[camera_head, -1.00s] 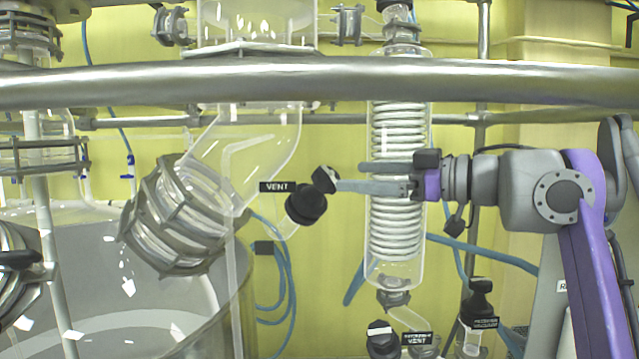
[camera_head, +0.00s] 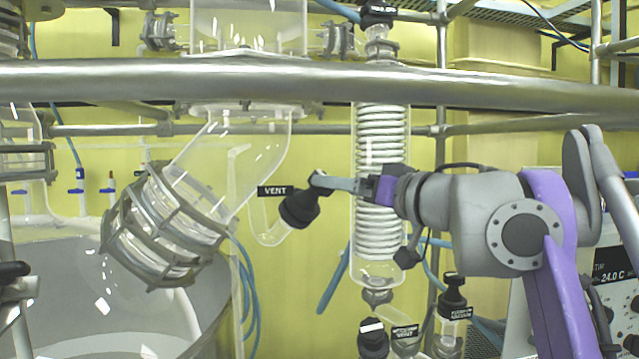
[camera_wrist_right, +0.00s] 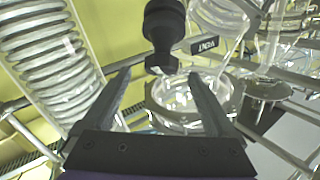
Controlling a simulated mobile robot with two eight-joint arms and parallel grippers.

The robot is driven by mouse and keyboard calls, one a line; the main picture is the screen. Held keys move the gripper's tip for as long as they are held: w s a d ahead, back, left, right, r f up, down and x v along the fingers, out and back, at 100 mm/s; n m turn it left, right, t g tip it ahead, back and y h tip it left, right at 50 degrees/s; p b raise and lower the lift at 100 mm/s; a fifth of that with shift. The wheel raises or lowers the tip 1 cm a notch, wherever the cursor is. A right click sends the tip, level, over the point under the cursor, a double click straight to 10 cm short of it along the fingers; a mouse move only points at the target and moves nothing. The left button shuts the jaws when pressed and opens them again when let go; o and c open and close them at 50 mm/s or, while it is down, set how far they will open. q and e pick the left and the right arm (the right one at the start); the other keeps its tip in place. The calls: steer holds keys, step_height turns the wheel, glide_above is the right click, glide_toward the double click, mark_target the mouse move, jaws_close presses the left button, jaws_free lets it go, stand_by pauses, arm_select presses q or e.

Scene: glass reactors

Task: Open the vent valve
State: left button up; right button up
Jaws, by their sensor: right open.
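The vent valve (camera_head: 300,208) has a black knob body on a clear glass side tube, beside a black VENT label (camera_head: 274,191). In the right wrist view the black valve knob (camera_wrist_right: 163,28) comes down from the top, with the VENT label (camera_wrist_right: 205,45) at its right. My right gripper (camera_head: 318,180) comes in from the right, with its fingertips at the top end of the valve. In the wrist view the gripper (camera_wrist_right: 158,75) is open, its fingers to either side of the knob's lower end. I cannot tell whether they touch it. My left gripper is not in view.
A metal rail (camera_head: 320,82) crosses the view in front. A coiled glass condenser (camera_head: 380,170) stands behind my right gripper. A clamped glass joint (camera_head: 165,228) lies left of the valve. Another black-capped valve (camera_head: 373,338) is below.

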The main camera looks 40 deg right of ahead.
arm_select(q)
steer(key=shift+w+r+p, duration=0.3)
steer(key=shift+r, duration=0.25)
arm_select(e)
steer(key=w, duration=0.6)
steer(key=shift+w+a, duration=0.1)
steer(key=shift+a, duration=0.05)
steer(key=shift+c, duration=0.4)
steer(key=c, duration=1.3)
steer(key=n+y, duration=0.1)
steer(key=n, duration=0.1)
steer(key=n+y+p, duration=0.1)
steer(key=n+y, duration=0.1)
steer(key=shift+r+y+p, duration=0.2)
steer(key=shift+y+p, duration=0.1)
steer(key=shift+n+y, duration=0.4)
steer(key=shift+n, duration=0.3)
steer(key=shift+f+n+g+y, duration=0.15)
steer(key=shift+n+g+y, duration=0.15)
steer(key=shift+n+y, duration=0.35)
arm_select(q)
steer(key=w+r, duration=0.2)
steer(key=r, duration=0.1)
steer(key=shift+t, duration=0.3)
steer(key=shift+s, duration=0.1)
